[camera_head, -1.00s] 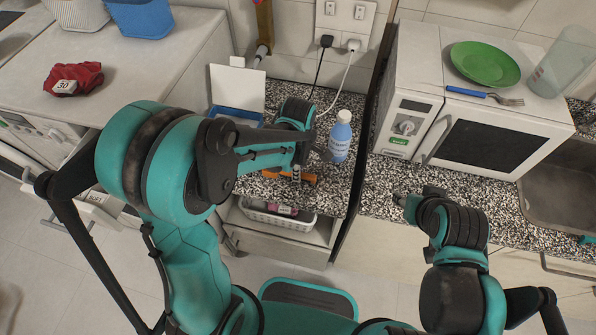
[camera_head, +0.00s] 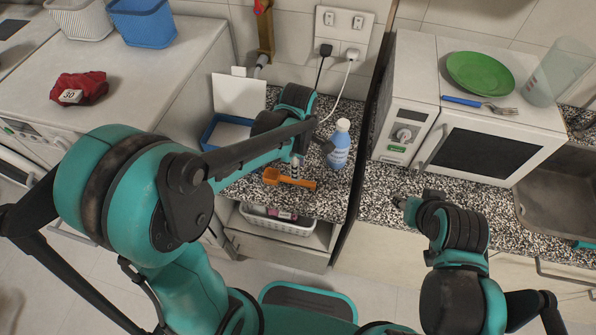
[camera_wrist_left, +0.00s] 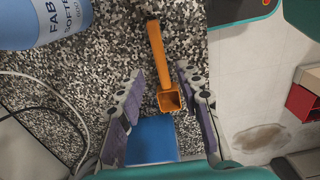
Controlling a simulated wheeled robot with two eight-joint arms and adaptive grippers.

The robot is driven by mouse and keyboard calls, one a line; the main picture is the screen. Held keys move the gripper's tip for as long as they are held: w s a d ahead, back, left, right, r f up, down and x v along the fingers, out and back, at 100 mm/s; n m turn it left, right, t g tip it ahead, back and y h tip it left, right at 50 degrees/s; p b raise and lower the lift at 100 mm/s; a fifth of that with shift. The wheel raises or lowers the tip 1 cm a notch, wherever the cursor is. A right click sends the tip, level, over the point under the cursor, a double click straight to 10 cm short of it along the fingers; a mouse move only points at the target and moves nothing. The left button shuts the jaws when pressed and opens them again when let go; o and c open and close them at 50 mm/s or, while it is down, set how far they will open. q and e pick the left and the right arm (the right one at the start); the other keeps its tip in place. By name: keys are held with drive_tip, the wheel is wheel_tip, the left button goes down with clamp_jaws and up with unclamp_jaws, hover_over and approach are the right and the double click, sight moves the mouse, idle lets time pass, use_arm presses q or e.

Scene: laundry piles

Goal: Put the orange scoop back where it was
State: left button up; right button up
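The orange scoop (camera_head: 290,181) lies on the speckled counter, near its front edge. In the left wrist view the scoop (camera_wrist_left: 157,55) shows whole, its cup between my fingers and its handle pointing away. My left gripper (camera_head: 312,156) is open and empty above the counter, between the scoop and the blue bottle. The left wrist view shows its fingers (camera_wrist_left: 160,72) spread apart, with no visible contact on the scoop. A blue open box with a raised white lid (camera_head: 240,95) stands behind, partly hidden by my left arm. My right gripper (camera_head: 398,200) is small and unclear over the right counter.
The blue softener bottle (camera_head: 340,143) stands upright close to my left gripper. A dark vertical panel (camera_head: 362,150) divides the counters. The microwave (camera_head: 490,140) stands right, with a green plate (camera_head: 480,71) on top. A white basket (camera_head: 277,222) sits below the counter.

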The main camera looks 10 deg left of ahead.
use_arm(q)
drive_tip(key=s+a+r+m+t, duration=0.3)
drive_tip(key=s+r+m, duration=0.2)
drive_tip(key=m, duration=0.3)
drive_tip(key=s+a+r+m+t+p, duration=0.1)
drive_tip(key=s+a+r+m+t, duration=0.3)
drive_tip(key=m, duration=0.5)
drive_tip(key=shift+s+a+r+m, duration=0.15)
drive_tip(key=shift+s+r+m, duration=0.15)
drive_tip(key=shift+s+r, duration=0.4)
drive_tip(key=shift+w, duration=0.15)
wheel_tip(320, 180, down, 5)
drive_tip(key=b, duration=0.5)
drive_tip(key=shift+f, duration=0.1)
